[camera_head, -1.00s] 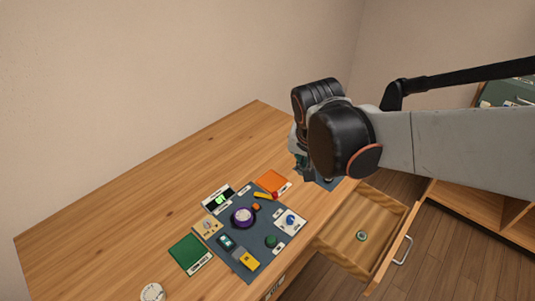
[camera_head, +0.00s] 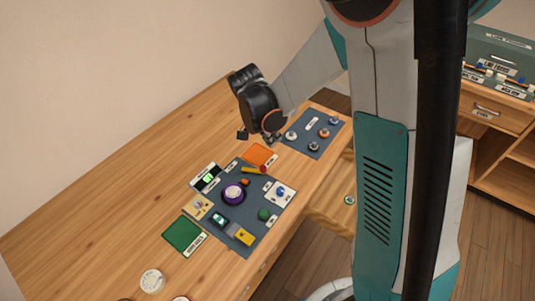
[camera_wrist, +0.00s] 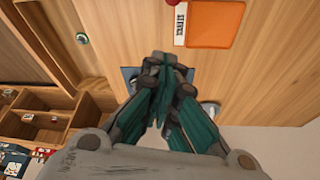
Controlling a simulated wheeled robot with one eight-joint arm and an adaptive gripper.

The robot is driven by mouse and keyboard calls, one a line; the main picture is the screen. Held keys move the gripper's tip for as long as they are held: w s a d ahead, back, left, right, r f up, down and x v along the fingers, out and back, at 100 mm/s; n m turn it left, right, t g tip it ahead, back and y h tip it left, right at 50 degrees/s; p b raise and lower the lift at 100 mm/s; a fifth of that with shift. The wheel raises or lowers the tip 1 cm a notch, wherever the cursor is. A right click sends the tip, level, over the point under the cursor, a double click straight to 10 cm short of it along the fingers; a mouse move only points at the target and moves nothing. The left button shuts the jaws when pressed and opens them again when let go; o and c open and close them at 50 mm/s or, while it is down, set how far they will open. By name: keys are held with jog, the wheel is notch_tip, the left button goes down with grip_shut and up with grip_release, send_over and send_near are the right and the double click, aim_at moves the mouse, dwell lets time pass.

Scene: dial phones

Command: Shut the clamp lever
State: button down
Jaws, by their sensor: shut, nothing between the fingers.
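My gripper (camera_head: 269,140) is up and beyond the lever, above the table beside the orange pad (camera_head: 260,155). In the wrist view my gripper (camera_wrist: 163,62) has its teal fingers together with nothing between them. The orange pad (camera_wrist: 210,24) shows at the top there, with a red piece at the frame edge. The yellow lever is not visible in that view.
A second mat (camera_head: 313,146) with several round knobs lies at the right. An open drawer (camera_head: 325,207) juts out at the front. The table's left side is clear.

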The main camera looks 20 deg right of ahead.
jog(key=shift+f, duration=0.15)
jog(key=b+x, duration=0.3)
jog(key=x, duration=0.7)
jog(key=shift+b, duration=0.35)
jog(key=a, duration=0.1)
jog(key=s+a, duration=0.1)
jog(key=a, duration=0.1)
jog(key=shift+s+b, duration=0.1)
jog(key=shift+b, duration=0.3)
jog(key=shift+s+a, duration=0.1)
jog(key=shift+a, duration=0.3)
